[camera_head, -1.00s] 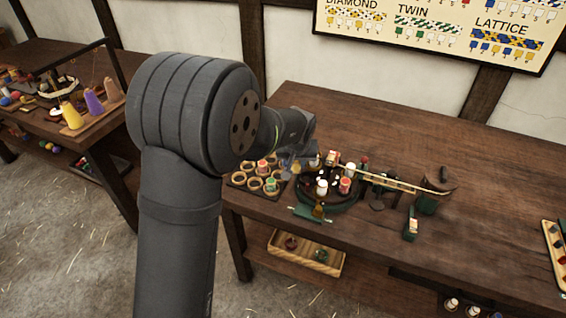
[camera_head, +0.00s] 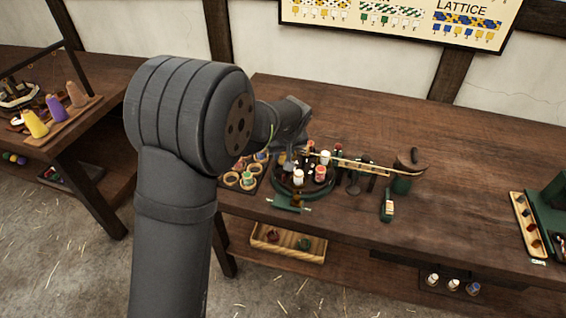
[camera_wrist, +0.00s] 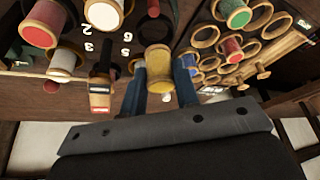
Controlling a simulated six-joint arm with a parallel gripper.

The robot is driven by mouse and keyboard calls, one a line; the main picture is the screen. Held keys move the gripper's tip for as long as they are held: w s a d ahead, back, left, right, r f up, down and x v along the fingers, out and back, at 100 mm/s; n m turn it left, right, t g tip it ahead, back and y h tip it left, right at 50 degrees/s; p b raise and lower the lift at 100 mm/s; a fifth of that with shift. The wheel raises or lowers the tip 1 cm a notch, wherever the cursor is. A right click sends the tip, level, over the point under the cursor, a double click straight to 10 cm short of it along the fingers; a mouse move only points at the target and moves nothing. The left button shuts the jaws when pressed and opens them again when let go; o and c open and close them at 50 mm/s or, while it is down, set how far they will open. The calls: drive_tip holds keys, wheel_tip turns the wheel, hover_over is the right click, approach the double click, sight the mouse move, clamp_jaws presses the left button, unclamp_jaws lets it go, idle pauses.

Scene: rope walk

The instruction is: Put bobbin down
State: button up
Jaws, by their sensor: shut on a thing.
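My gripper (camera_wrist: 160,88) is shut on a yellow-gold bobbin (camera_wrist: 158,70), which sits between the two bluish fingers in the wrist view. In the head view my gripper (camera_head: 291,155) is at the back left of a round green stand (camera_head: 280,192) that carries several bobbins; the held bobbin cannot be made out there. The wrist view shows a dark numbered board (camera_wrist: 85,30) with a red bobbin (camera_wrist: 42,24), a white bobbin (camera_wrist: 104,12) and others around the held one. I cannot tell whether the held bobbin touches the board.
A rack of wooden rings (camera_head: 231,179), some holding bobbins, lies left of the stand. A wooden tray (camera_head: 288,242) sits on the shelf below. The table's back right is clear.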

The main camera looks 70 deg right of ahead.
sight(284, 158)
drive_tip(key=shift+f, duration=2)
drive_tip(key=shift+f, duration=0.1)
drive_tip(key=o, duration=0.9)
drive_tip(key=shift+o, duration=0.3)
drive_tip(key=shift+s+a+r, duration=0.1)
drive_tip(key=shift+r, duration=0.35)
drive_tip(key=v, duration=1.1)
drive_tip(key=shift+r, duration=0.25)
